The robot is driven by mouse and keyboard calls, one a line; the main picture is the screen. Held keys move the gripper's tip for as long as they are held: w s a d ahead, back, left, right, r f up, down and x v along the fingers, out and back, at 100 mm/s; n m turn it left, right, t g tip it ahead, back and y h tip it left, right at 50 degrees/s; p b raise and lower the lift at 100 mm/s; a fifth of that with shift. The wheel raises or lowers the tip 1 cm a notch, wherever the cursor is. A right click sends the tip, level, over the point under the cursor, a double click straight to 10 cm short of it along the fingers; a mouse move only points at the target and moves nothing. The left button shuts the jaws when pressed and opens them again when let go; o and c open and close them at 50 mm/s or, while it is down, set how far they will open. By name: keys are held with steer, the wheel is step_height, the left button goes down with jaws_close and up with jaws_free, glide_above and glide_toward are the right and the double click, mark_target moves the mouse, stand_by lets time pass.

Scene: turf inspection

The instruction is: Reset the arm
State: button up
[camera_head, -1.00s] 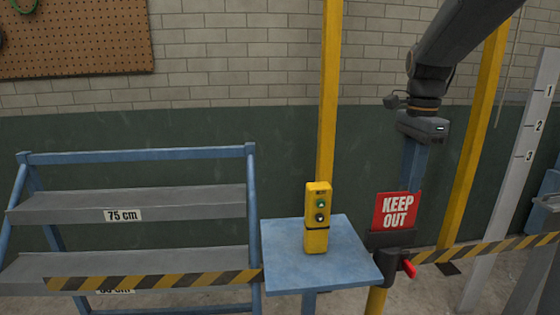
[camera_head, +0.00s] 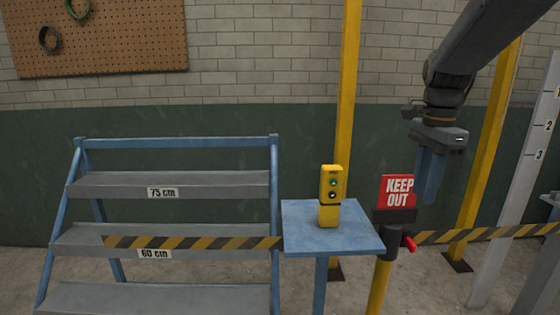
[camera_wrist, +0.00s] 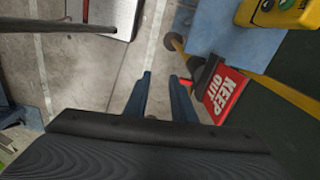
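My gripper (camera_head: 430,175) hangs at the right of the head view, fingers pointing down, in front of the dark green wall and right of the red KEEP OUT sign (camera_head: 398,191). In the wrist view my gripper (camera_wrist: 161,78) shows two blue fingers spread apart with only floor between them. It is open and empty. The sign also shows in the wrist view (camera_wrist: 225,94), just right of the fingers. In the head view the fingers overlap each other.
A blue table (camera_head: 300,238) holds a yellow button box (camera_head: 331,197) with two buttons. Striped barrier tape (camera_head: 195,242) runs across the front. A post (camera_head: 378,285) with a red lever (camera_head: 410,244) carries the sign. Grey shelves (camera_head: 230,184) stand left. Yellow uprights (camera_head: 348,110) rise behind.

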steer(key=s+a+f+n, duration=0.6)
steer(key=s+f+n, duration=0.1)
steer(key=f+n, duration=0.1)
steer(key=s+a+f+n+t, duration=0.1)
steer(key=s+a+f+n, duration=0.6)
steer(key=f, duration=0.4)
steer(key=shift+s+a+n+b, duration=0.25)
steer(key=shift+s+n+b, duration=0.2)
steer(key=shift+n, duration=0.25)
steer(key=shift+f, duration=0.1)
